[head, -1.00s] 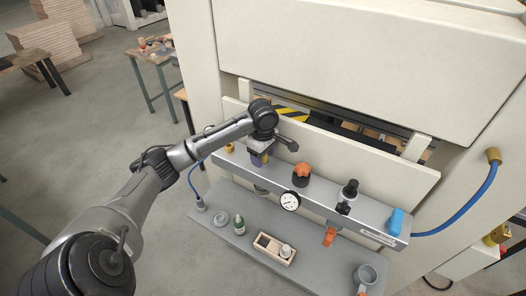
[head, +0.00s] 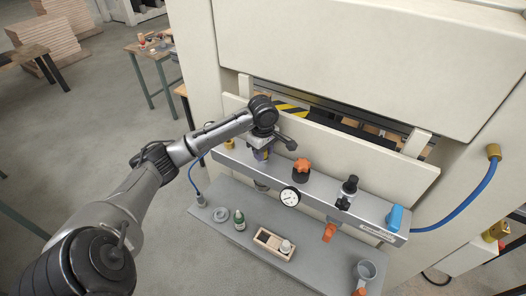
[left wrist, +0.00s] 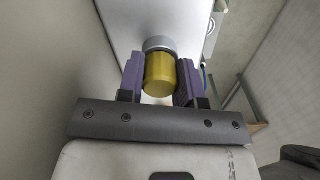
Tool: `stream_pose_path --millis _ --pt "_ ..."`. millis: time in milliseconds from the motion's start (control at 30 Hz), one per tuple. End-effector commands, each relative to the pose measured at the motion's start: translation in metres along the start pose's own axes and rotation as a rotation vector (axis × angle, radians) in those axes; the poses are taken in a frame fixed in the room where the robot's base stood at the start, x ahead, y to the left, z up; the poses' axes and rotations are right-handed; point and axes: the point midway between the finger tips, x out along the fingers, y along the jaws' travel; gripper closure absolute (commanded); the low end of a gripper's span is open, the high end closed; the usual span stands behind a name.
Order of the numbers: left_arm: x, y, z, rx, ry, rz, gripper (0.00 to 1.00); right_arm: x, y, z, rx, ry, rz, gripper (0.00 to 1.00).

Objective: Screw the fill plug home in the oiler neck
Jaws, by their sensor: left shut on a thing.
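My left gripper (head: 261,155) is at the left part of the grey rail on the machine front. In the left wrist view its purple fingers (left wrist: 160,80) stand on both sides of the yellow fill plug (left wrist: 160,76) and are shut on it. The plug's far end meets a round grey collar, the oiler neck (left wrist: 158,43). I cannot tell how deep the plug sits, as its thread is hidden. In the head view the hand covers the plug and most of the neck. My right gripper is not in view.
The rail also carries an orange knob (head: 302,166), a dial gauge (head: 290,197), a black regulator (head: 348,190) and a blue part (head: 395,218).

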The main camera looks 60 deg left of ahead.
Motion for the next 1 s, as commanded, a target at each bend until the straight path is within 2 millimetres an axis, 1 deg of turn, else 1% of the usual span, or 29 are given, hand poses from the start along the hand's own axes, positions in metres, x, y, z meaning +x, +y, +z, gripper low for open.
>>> stream_pose_path --millis 200,500,567,800,900,1000 --pt "0.0000 -0.0008 -0.0006 0.368 0.001 -0.001 1.00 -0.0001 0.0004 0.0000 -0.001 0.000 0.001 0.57" --pt "0.0001 -0.0011 -0.0009 0.859 0.001 0.000 1.00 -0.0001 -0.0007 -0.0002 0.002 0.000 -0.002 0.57" --pt "0.0003 -0.0011 -0.0007 0.857 0.001 0.000 1.00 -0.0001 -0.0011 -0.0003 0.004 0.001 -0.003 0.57" --pt "0.0002 -0.0012 -0.0010 1.065 0.001 0.001 1.00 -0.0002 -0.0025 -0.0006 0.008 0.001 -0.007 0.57" --pt "0.0002 -0.0013 -0.0011 1.125 0.001 0.001 1.00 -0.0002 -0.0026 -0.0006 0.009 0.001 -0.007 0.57" --pt "0.0003 -0.0013 -0.0011 1.147 0.001 0.001 1.00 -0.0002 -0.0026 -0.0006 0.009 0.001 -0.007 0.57"
